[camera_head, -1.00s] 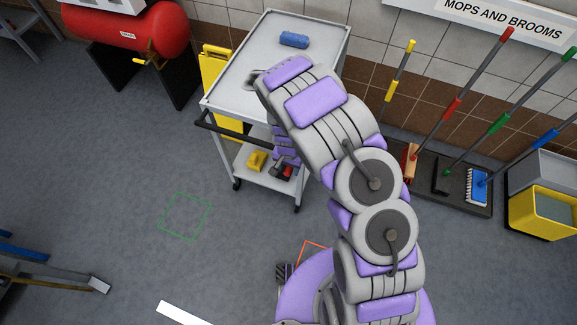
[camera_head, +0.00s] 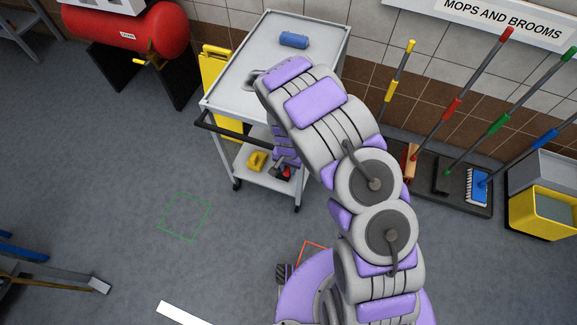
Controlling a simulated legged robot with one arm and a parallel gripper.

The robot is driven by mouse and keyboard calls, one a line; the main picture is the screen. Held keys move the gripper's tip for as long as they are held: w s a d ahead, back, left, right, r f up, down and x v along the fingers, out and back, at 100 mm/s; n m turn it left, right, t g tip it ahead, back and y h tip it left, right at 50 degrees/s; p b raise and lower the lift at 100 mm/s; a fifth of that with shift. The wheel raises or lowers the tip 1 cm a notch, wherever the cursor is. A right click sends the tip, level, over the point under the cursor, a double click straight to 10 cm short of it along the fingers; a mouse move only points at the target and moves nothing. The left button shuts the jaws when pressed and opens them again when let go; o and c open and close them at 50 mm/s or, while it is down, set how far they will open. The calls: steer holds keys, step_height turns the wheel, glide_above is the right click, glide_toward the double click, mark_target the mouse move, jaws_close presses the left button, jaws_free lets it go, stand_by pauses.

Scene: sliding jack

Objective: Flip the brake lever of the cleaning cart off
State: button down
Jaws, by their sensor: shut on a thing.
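The cleaning cart (camera_head: 228,97) is a light grey two-shelf trolley with a dark push handle (camera_head: 218,127) on its near left side. A red part (camera_head: 287,171), which looks like the brake lever, shows low at the cart's near right corner, beside the lower shelf. My gripper (camera_head: 281,167) reaches down there below my purple and grey arm. Its dark fingers are at the red part and appear shut on it. My arm hides part of the cart's right side, and the exact grip is too small to make out.
A blue roll (camera_head: 294,40) lies on the cart's top, and a yellow item (camera_head: 257,161) on its lower shelf. A yellow panel (camera_head: 213,75) stands beside the cart. A red tank (camera_head: 130,38) is at upper left, brooms and a yellow bucket (camera_head: 541,210) at right.

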steer(key=shift+w+r+g+y+p, duration=0.25)
steer(key=shift+r+g+y+p, duration=0.05)
steer(key=shift+r+g+p, duration=0.35)
steer(key=shift+w+d+r+g+y, duration=0.15)
steer(key=shift+w+r+g+y, duration=0.15)
steer(key=shift+r+g, duration=0.4)
steer(key=shift+w+d+r+g+y, duration=0.1)
steer(key=shift+w+r+g+y, duration=0.15)
steer(key=shift+r+g, duration=0.4)
steer(key=shift+f, duration=0.1)
steer(key=c, duration=0.9)
jaws_free()
steer(key=v, duration=0.5)
steer(key=p+v, duration=0.1)
steer(key=v, duration=0.5)
steer(key=p+v, duration=0.1)
steer(key=v, duration=0.5)
steer(key=shift+w+a, duration=0.25)
